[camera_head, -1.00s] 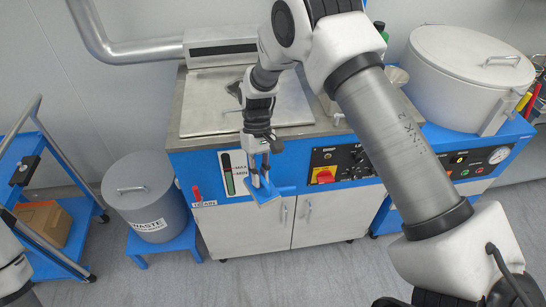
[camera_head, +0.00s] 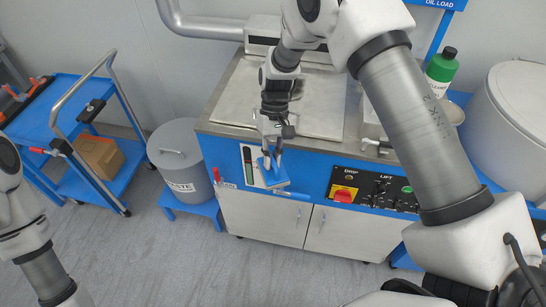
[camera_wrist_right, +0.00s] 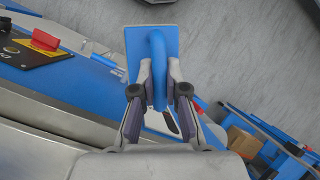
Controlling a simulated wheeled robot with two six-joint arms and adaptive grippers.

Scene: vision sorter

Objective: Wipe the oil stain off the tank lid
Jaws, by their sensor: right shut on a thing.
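My right gripper (camera_head: 271,158) is shut on the handle of a blue flat wiping tool (camera_head: 277,179). It holds the tool in front of the blue front panel of the cabinet, just right of the level gauge and below the tank lid. In the right wrist view the fingers (camera_wrist_right: 152,92) close on the blue handle, and the blue pad (camera_wrist_right: 136,42) lies beyond them. The tank lid (camera_head: 232,92) is a flat grey metal plate on top of the cabinet, partly hidden by my right arm. I cannot clearly make out the oil stain. Only my left arm shows, at the left edge; its gripper is out of view.
A grey waste bin (camera_head: 176,158) stands on a blue stool left of the cabinet. A blue trolley (camera_head: 42,108) with a cardboard box (camera_head: 99,155) is further left. A green bottle (camera_head: 441,68) and a large round drum (camera_head: 508,125) are at the right. Grey floor in front is clear.

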